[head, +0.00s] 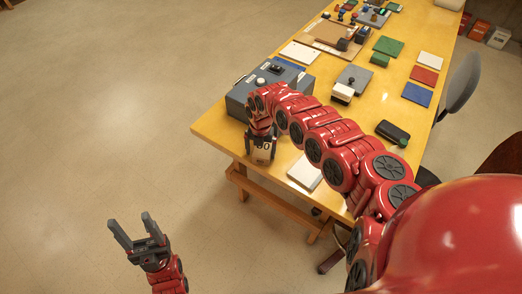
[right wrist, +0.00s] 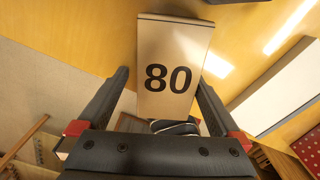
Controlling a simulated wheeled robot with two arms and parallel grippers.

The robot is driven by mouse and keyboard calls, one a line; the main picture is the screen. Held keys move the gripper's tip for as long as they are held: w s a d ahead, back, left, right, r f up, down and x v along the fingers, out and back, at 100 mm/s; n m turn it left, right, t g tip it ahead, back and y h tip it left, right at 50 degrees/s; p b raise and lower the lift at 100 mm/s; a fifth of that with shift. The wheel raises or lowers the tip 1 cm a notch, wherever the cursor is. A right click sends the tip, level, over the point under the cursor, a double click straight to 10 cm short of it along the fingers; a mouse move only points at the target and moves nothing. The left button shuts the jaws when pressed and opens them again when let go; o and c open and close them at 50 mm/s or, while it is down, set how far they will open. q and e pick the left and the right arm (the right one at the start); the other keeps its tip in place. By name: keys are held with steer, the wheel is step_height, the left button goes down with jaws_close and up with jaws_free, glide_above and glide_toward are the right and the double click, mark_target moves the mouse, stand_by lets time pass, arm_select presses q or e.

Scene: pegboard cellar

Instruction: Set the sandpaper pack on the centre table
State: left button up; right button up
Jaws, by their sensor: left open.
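The sandpaper pack (head: 262,155) is a tan block marked with a black 80. It is between the fingers of my right gripper (head: 261,147), over the near left part of the yellow centre table (head: 218,130), close to its front edge. In the right wrist view the pack (right wrist: 175,45) fills the space between the two dark fingertips, which appear to press on its sides. Whether its underside touches the table is hidden. My left gripper (head: 137,236) is open and empty above the floor, left of the table.
A blue-grey box (head: 240,99) stands just behind my right gripper. A white pad (head: 305,172) lies to its right, partly under my right arm. A black case (head: 393,132), coloured sheets and several small items lie farther along. A grey chair (head: 462,82) stands right of the table.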

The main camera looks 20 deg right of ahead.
mark_target(261, 148)
steer(key=shift+d+r, duration=0.2)
steer(key=shift+r, duration=0.1)
step_height(261, 148, up, 12)
steer(key=b, duration=0.2)
steer(key=shift+f, duration=0.15)
steer(key=shift+a, duration=0.1)
